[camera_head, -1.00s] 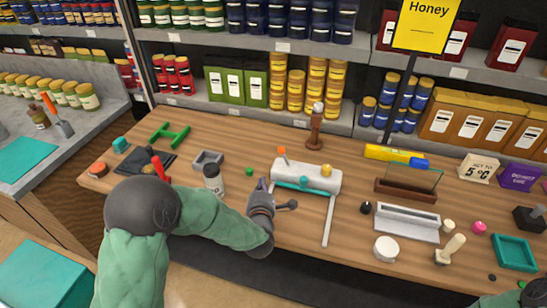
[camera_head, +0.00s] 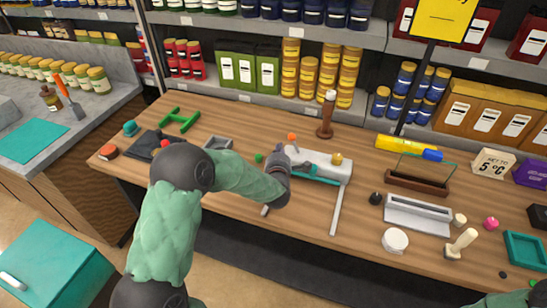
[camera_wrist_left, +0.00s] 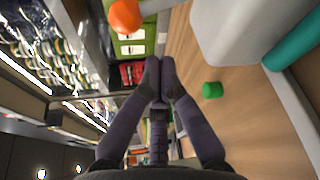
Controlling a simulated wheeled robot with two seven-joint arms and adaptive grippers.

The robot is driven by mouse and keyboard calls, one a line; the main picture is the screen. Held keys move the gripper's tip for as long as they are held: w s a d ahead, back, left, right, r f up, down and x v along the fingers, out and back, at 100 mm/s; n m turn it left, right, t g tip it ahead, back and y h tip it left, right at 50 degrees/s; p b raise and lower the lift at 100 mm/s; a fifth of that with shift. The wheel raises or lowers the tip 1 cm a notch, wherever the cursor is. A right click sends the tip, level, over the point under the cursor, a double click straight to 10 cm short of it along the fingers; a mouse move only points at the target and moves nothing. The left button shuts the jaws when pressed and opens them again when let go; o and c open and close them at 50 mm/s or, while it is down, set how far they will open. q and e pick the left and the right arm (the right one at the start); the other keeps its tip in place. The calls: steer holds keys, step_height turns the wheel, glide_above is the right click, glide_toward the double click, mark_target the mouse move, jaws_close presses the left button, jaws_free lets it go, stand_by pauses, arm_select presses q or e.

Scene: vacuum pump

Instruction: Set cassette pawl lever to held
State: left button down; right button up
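The white pump unit (camera_head: 325,161) sits on the wooden bench with a teal bar (camera_head: 318,179) along its front. Which part is the pawl lever, I cannot tell for sure. My left gripper (camera_head: 302,171) is at the unit's left end, covering part of it. In the left wrist view its fingers (camera_wrist_left: 160,68) are together with nothing between them; the orange ball (camera_wrist_left: 125,16) is beyond the tips, apart from them. My right gripper is out of frame.
A small green cylinder (camera_head: 259,158) lies left of the unit. A brown post (camera_head: 326,118) stands behind it. A black knob (camera_head: 376,198), a white round tin (camera_head: 395,240) and a grey tray (camera_head: 418,216) are to the right. Shelves of jars back the bench.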

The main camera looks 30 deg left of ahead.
mark_target(295, 138)
arm_select(q)
steer(key=shift+w+d+r, duration=0.4)
steer(key=shift+w+d, duration=0.1)
steer(key=shift+w, duration=0.05)
steer(key=shift+w+d+r+m+t+y+b, duration=0.1)
steer(key=shift+d+r+m+t+y+b, duration=0.35)
steer(key=shift+m+b, duration=0.45)
steer(key=d+m+b, duration=0.2)
steer(key=m+b, duration=0.1)
steer(key=d+m+t+y+b, duration=0.1)
steer(key=m, duration=0.1)
steer(key=shift+w+d+r+b, duration=0.15)
steer(key=shift+w+r+b, duration=0.2)
steer(key=shift+w, duration=0.05)
steer(key=shift+d, duration=0.2)
steer(key=shift+r, duration=0.1)
steer(key=shift+a, duration=0.1)
